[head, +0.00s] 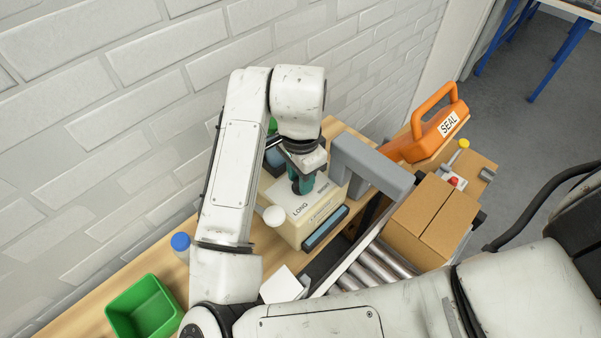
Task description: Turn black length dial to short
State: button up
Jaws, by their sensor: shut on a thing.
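The cream machine box (292,232) stands on the wooden bench, with a top panel marked LONG at the lower left and another, partly covered word at the right. My gripper (302,187) points down at this panel from above. Its teal fingers are shut on the black length dial between the two words. The dial is mostly hidden by the fingers and wrist, so I cannot tell which way its pointer faces.
A grey arch (372,165) stands close to the right of my gripper. A white round knob (274,216) sits at the box's left. Beyond are an orange SEAL handle (432,128) and a cardboard box (433,216) by rollers. A green bin (145,308) is lower left.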

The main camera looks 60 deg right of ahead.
jog(key=shift+n, duration=0.9)
jog(key=o, duration=1.1)
jog(key=shift+c, duration=0.2)
notch_tip(320, 180, up, 11)
jog(key=p, duration=0.1)
jog(key=shift+f, duration=0.15)
